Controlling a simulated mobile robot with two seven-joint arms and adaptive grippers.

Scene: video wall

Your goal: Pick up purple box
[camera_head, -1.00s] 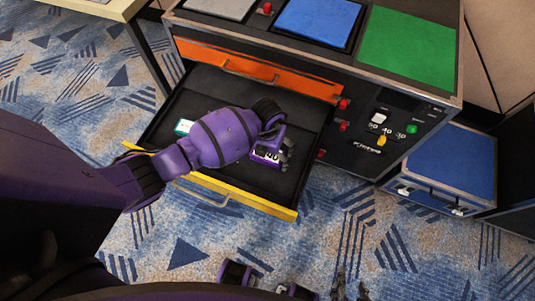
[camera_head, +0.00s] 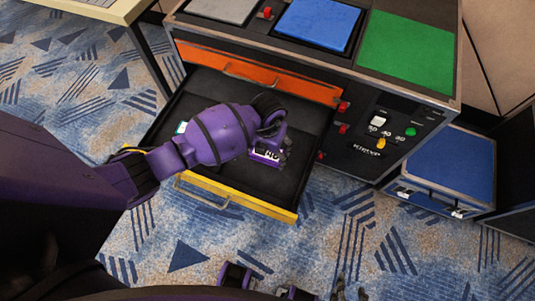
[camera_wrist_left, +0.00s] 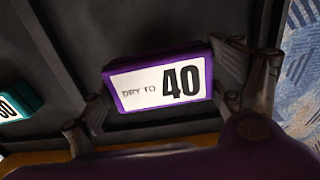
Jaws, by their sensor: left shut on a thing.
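The purple box (camera_head: 267,154) has a white label reading "DRY TO 40" and is at the open drawer of the cabinet. In the left wrist view the purple box (camera_wrist_left: 160,80) sits between the two fingers, label facing the camera. My left gripper (camera_head: 280,150) is shut on the box, one finger at each end. I cannot tell for sure how far the box is above the drawer floor. My right gripper (camera_head: 350,291) shows only partly at the bottom edge of the head view; its opening is unclear.
The open drawer (camera_head: 210,90) has a yellow front (camera_head: 240,203). A teal box (camera_wrist_left: 12,103) lies in it, mostly behind my arm in the head view. An orange drawer (camera_head: 255,74) is above. A blue case (camera_head: 450,160) stands right of the cabinet.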

